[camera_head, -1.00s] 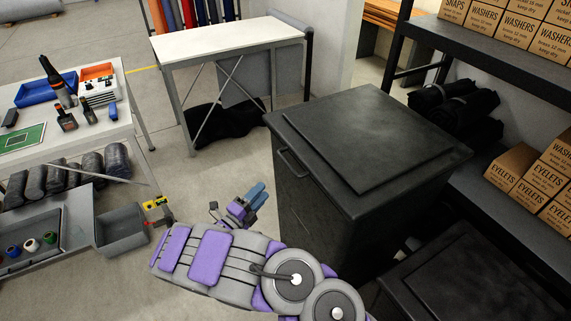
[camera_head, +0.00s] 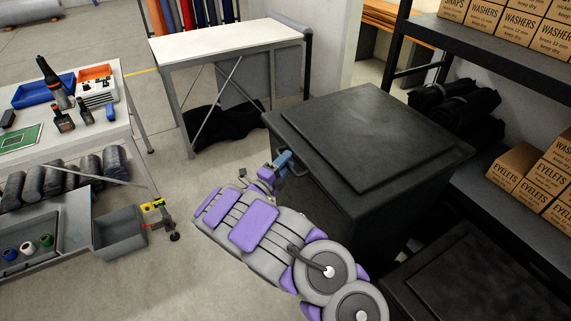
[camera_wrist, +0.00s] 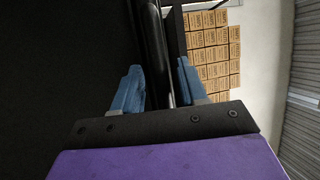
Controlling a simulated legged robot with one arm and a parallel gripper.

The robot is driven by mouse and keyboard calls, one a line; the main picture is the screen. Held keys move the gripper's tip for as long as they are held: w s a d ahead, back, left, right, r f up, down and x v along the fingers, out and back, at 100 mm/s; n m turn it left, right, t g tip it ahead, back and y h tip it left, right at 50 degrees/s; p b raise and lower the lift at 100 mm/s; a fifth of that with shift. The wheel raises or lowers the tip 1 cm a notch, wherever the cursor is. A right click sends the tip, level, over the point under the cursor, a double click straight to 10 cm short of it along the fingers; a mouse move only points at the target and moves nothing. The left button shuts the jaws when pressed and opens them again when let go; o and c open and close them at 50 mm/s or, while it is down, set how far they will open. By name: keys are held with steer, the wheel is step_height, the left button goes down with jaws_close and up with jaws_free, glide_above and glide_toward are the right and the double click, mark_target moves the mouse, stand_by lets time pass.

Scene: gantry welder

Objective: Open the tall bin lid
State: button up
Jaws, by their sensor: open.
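The tall black bin (camera_head: 330,215) stands right of centre in the head view. Its lid (camera_head: 365,140) lies flat on top, closed. A bar handle (camera_head: 297,166) is on the side facing left, just under the lid's edge, and my gripper partly hides it. My gripper (camera_head: 283,161) is at this handle, with its blue fingers open. In the wrist view, the dark handle bar (camera_wrist: 155,55) runs between the two spread fingers (camera_wrist: 160,78). The bar is close to the right finger, and I cannot tell whether they touch.
A second black bin or box (camera_head: 470,280) is at the lower right. A dark shelf (camera_head: 515,205) with cardboard boxes (camera_head: 545,178) stands to the right. A white table (camera_head: 225,43) is behind, and a cluttered workbench (camera_head: 100,135) is left. Floor between is open.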

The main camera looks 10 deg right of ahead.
steer(key=shift+a, duration=0.1)
steer(key=shift+c, duration=0.5)
jaws_close()
